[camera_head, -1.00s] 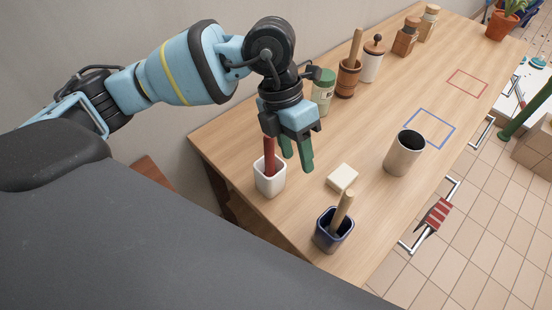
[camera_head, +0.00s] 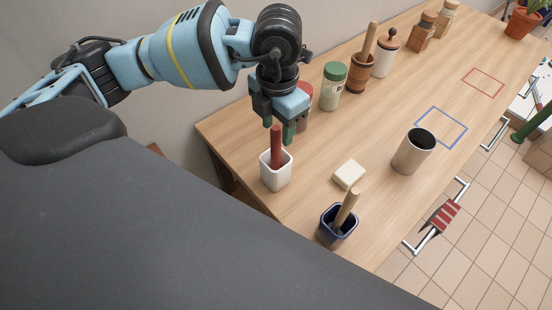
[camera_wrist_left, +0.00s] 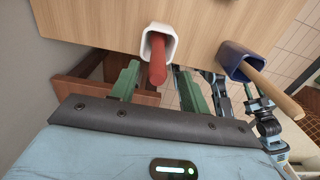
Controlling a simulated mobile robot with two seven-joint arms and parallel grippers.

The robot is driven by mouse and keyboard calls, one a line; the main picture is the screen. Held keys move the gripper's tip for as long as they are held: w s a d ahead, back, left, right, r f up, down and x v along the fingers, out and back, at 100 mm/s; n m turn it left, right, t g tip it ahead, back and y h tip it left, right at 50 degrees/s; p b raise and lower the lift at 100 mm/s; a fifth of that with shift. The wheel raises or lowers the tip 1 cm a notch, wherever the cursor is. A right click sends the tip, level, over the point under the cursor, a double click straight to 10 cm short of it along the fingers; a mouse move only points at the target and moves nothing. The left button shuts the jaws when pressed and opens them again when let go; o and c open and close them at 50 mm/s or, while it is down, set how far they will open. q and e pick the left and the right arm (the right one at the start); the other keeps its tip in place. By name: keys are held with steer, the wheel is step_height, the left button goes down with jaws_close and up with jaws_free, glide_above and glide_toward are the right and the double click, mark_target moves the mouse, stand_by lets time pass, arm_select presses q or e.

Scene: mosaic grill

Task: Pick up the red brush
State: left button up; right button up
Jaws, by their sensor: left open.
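The red brush (camera_head: 276,147) stands upright in a white square cup (camera_head: 276,179) near the table's left front edge. The brush's lower end is hidden in the cup. My left gripper (camera_head: 283,127) is open, close above and behind the handle in the head view, with its fingers pointing down. The left wrist view shows its spread fingers (camera_wrist_left: 157,85) on either side of the handle; whether they touch it I cannot tell.
A blue cup (camera_head: 335,230) with a wooden-handled tool and a pale block (camera_head: 349,174) stand nearby. A beige cup (camera_head: 413,152) is further right. A green-lidded jar (camera_head: 333,87), a red-topped jar (camera_head: 305,105) and a wooden mortar (camera_head: 360,75) stand behind.

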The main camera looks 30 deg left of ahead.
mark_target(275, 140)
arm_select(q)
steer(key=f, duration=0.5)
steer(key=shift+s+a, duration=0.1)
steer(key=shift+a, duration=0.1)
arm_select(e)
steer(key=shift+w+r, duration=0.45)
steer(key=shift+w, duration=0.15)
arm_select(q)
jaws_close()
arm_select(e)
steer(key=shift+s+f, duration=0.2)
steer(key=shift+s, duration=0.15)
arm_select(q)
steer(key=shift+r, duration=0.1)
